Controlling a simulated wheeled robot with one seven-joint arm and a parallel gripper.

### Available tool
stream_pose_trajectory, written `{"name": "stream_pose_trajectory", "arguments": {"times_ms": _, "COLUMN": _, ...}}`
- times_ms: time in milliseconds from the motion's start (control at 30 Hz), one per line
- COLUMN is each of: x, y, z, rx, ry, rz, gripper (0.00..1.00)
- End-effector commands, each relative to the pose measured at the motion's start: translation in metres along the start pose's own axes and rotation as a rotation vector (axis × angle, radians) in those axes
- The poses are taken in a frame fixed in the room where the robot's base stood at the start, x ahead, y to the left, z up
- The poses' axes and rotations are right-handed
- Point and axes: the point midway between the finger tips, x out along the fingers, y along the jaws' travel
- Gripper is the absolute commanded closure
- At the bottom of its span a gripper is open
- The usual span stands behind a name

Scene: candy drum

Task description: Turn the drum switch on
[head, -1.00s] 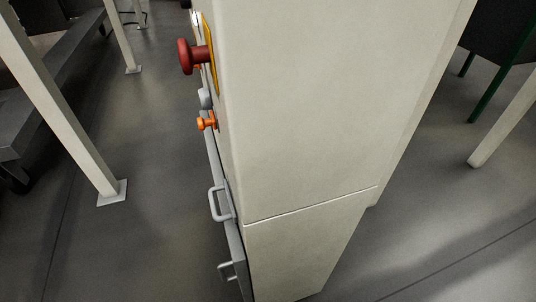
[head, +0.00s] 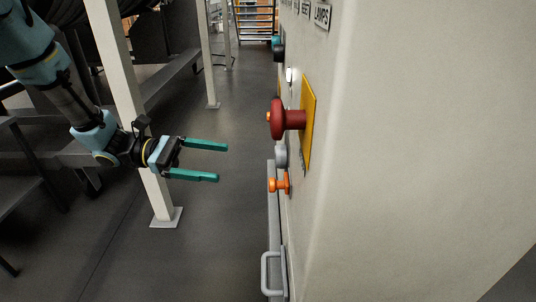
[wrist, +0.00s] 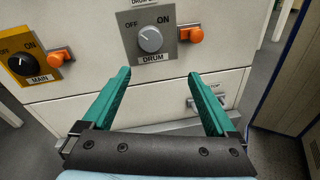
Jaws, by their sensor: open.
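The drum switch (wrist: 150,39) is a round grey knob on a grey plate marked OFF, ON and DRUM, ahead of my gripper in the wrist view. The mark on the knob points to the upper left, towards OFF. My gripper (wrist: 161,80) is open and empty, its two green fingers apart and just below the drum plate, not touching the knob. In the head view my gripper (head: 221,162) is left of the cabinet, with a gap between its fingertips and the cabinet front. A grey knob (head: 281,155) shows there, partly hidden.
A black MAIN switch (wrist: 21,65) on a yellow plate is left of the drum plate. An orange knob (wrist: 190,35) sticks out beside the drum switch. A red mushroom button (head: 277,119) juts from the cabinet (head: 400,150). A white post (head: 130,110) stands behind my arm.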

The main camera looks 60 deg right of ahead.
Motion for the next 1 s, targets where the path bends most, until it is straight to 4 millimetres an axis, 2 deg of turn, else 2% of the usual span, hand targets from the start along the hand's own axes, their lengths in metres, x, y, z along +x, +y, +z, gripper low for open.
{"name": "stream_pose_trajectory", "arguments": {"times_ms": 100, "x": 0.014, "y": 0.012, "z": 0.001, "rx": -0.018, "ry": -0.076, "rz": 0.026, "gripper": 0.08}}
{"name": "stream_pose_trajectory", "arguments": {"times_ms": 267, "x": 0.026, "y": 0.016, "z": 0.005, "rx": -0.02, "ry": -0.094, "rz": 0.031, "gripper": 0.08}}
{"name": "stream_pose_trajectory", "arguments": {"times_ms": 700, "x": 0.101, "y": 0.017, "z": 0.013, "rx": -0.02, "ry": -0.09, "rz": 0.03, "gripper": 0.08}}
{"name": "stream_pose_trajectory", "arguments": {"times_ms": 800, "x": 0.112, "y": 0.018, "z": 0.013, "rx": -0.02, "ry": -0.09, "rz": 0.03, "gripper": 0.08}}
{"name": "stream_pose_trajectory", "arguments": {"times_ms": 1000, "x": 0.122, "y": 0.018, "z": 0.012, "rx": -0.019, "ry": -0.089, "rz": 0.032, "gripper": 0.08}}
